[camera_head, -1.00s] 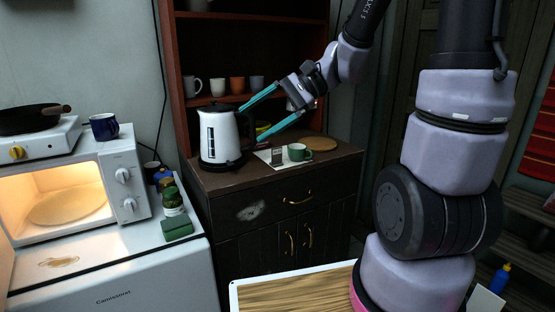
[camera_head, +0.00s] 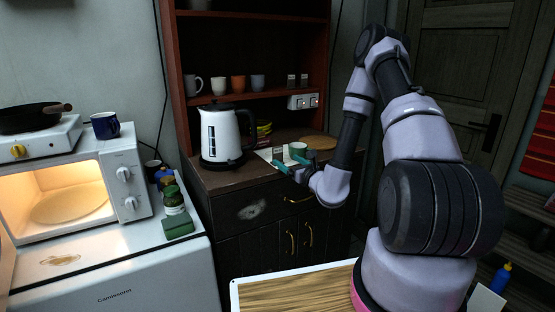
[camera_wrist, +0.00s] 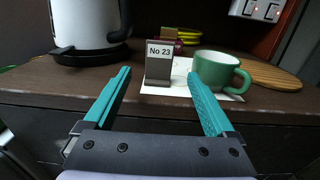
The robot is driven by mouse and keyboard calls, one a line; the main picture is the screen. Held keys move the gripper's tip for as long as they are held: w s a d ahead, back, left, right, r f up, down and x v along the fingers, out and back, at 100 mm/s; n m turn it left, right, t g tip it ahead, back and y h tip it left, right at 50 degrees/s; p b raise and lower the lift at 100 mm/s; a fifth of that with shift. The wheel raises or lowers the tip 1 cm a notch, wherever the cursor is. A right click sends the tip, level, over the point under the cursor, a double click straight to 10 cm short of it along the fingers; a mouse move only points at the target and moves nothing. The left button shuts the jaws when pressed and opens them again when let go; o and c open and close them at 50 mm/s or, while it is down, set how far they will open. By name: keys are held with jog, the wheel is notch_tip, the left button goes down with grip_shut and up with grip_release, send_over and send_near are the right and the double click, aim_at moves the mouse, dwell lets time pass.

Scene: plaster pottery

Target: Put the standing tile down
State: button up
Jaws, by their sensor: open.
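The standing tile (camera_wrist: 159,63) is a small grey-brown upright piece with a white label reading "No 23". It stands on a white sheet (camera_wrist: 183,77) on the dark wooden cabinet top. My gripper (camera_wrist: 160,82) has two teal fingers, open, with the tile between and just beyond their tips in the wrist view. Nothing is held. In the head view my gripper (camera_head: 287,168) is low at the cabinet's front edge, and the tile is largely hidden there.
A green mug (camera_wrist: 219,72) stands close to the right finger. A white kettle (camera_wrist: 88,26) stands to the left. A round wooden board (camera_wrist: 276,76) lies at the right. Yellow items (camera_wrist: 189,35) are behind the tile.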

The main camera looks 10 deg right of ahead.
aim_at(279, 155)
jog(key=x, duration=0.5)
jog(key=shift+w, duration=0.1)
jog(key=shift+r+x, duration=0.2)
jog(key=shift+x, duration=1.2)
jog(key=shift+r+x, duration=0.15)
jog(key=shift+x, duration=1.2)
jog(key=shift+a, duration=0.1)
grip_shut()
jog(key=shift+r, duration=0.15)
